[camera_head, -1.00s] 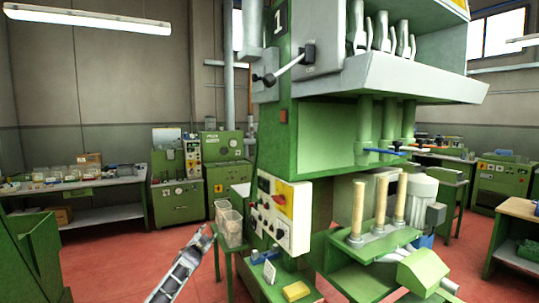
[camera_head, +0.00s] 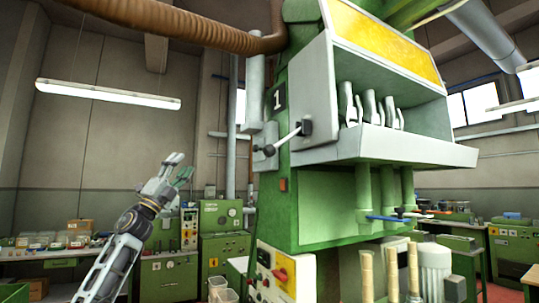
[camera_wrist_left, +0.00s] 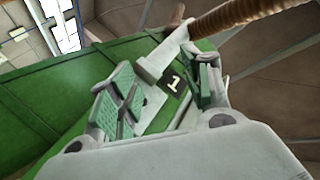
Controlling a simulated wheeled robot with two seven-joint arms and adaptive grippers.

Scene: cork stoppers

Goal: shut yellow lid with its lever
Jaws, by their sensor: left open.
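The yellow lid (camera_head: 382,42) is raised at the top of the green machine, and the compartment below it is open, showing several pale metal parts. The lever (camera_head: 288,138) is a light rod with a dark knob (camera_head: 269,150) at its lower left end. It is pivoted on a dark hub on the grey side panel. My left gripper (camera_head: 182,167) is open and empty, left of the lever and apart from it, pointing up. In the left wrist view the open fingers (camera_wrist_left: 163,84) frame the machine's "1" plate. I cannot make out the lever there. My right gripper is out of view.
The green machine column (camera_head: 283,210) stands right of my left arm. A brown hose (camera_head: 190,26) crosses above. A grey vertical pipe (camera_head: 254,80) runs beside the column. Green cabinets (camera_head: 221,245) and a cluttered bench stand behind. Air between gripper and lever looks free.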

